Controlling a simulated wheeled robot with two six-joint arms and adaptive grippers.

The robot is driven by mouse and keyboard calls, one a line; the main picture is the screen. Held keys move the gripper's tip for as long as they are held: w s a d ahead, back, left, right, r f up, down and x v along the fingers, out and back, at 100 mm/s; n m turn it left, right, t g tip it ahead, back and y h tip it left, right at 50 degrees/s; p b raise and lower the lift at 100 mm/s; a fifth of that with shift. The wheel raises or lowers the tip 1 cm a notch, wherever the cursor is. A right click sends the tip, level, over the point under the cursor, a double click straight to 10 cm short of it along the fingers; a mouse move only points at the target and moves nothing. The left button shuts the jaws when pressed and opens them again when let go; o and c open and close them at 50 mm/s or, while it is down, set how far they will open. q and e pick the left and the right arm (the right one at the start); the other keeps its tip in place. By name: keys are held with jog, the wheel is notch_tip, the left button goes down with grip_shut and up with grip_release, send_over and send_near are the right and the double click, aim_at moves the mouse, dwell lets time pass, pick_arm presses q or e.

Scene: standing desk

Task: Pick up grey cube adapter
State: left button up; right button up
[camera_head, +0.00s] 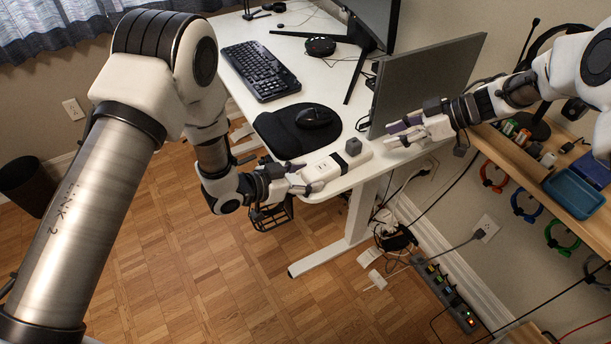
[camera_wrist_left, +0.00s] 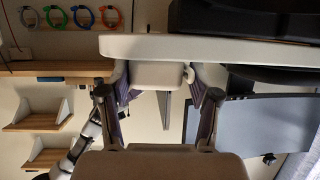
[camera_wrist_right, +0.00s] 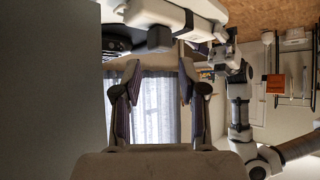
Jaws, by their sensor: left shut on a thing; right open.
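The grey cube adapter (camera_head: 353,146) sits on a white bar-shaped strip (camera_head: 323,172) at the desk's front corner. In the right wrist view, the dark cube (camera_wrist_right: 160,37) shows against the white strip (camera_wrist_right: 155,14). My left gripper (camera_head: 298,177) is shut on the near end of the white strip. In the left wrist view, the strip's end (camera_wrist_left: 158,76) is between the two fingers, and the cube is not visible. My right gripper (camera_head: 390,136) is open and empty, to the right of the cube and apart from it.
A monitor (camera_head: 425,80) stands behind my right gripper. A mouse (camera_head: 314,117) on a black pad and a keyboard (camera_head: 260,70) lie on the white desk (camera_head: 310,82). At right, a wooden shelf holds a blue tray (camera_head: 574,193). Cables hang below the desk.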

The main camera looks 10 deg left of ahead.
jog(key=o, duration=0.4)
jog(key=shift+s+a, duration=0.1)
jog(key=m+t+y, duration=0.2)
jog(key=m+t, duration=0.6)
jog(key=t, duration=0.4)
send_near(359, 146)
jog(key=shift+h, duration=0.3)
jog(key=x, duration=1.1)
jog(key=shift+a+r, duration=0.2)
jog(key=shift+a, duration=0.1)
